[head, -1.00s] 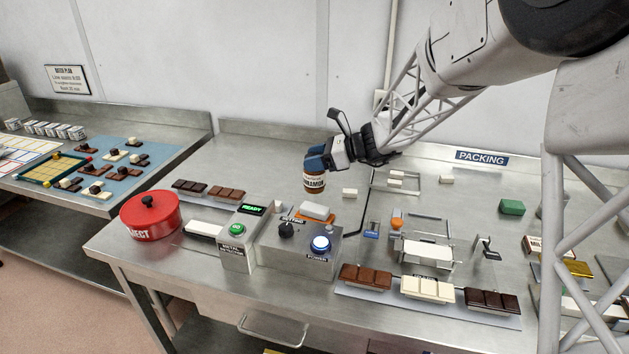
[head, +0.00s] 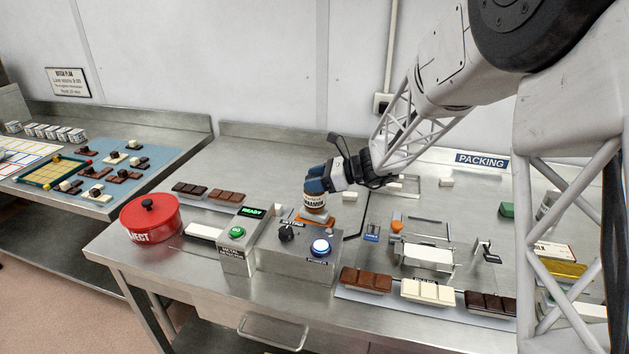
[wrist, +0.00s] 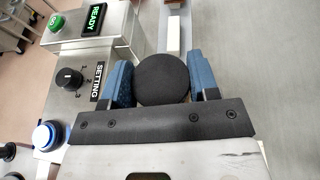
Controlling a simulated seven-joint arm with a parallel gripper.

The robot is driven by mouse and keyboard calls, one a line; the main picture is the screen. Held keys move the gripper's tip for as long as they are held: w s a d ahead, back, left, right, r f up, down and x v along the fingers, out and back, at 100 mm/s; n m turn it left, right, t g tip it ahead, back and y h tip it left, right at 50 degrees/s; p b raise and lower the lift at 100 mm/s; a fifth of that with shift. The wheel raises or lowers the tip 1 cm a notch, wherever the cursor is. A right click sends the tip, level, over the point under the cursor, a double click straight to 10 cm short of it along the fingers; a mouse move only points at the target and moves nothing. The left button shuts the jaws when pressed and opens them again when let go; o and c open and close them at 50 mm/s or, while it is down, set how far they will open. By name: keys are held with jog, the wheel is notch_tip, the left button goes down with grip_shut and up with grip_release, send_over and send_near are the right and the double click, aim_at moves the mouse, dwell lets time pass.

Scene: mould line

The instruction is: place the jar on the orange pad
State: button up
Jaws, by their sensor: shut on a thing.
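The jar (head: 315,203) is brown with a white label that seems to read cinnamon. It is upright in my gripper (head: 317,184), whose blue fingers are shut on it near the top. In the wrist view its round dark lid (wrist: 162,80) sits between the two blue fingers. The orange pad (head: 300,220) shows only in part behind the grey control box, just below the jar, with a pale block-like piece (head: 322,217) at it. The jar's base is close above or at this piece; I cannot tell if they touch. The pad is hidden in the wrist view.
The control box (head: 288,262) with a black knob and a lit blue button stands in front of the jar. A metal detector box (head: 238,245) is to its left, then a red reject pot (head: 151,217). Chocolate bars (head: 366,280) lie front right. Bare steel lies behind.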

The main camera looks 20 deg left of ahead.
jog(key=shift+f, duration=0.2)
jog(key=o, duration=1.1)
jog(key=shift+c, duration=0.2)
jog(key=shift+d+r, duration=0.1)
jog(key=v, duration=1.1)
jog(key=shift+d, duration=0.4)
jog(key=shift+r, duration=0.15)
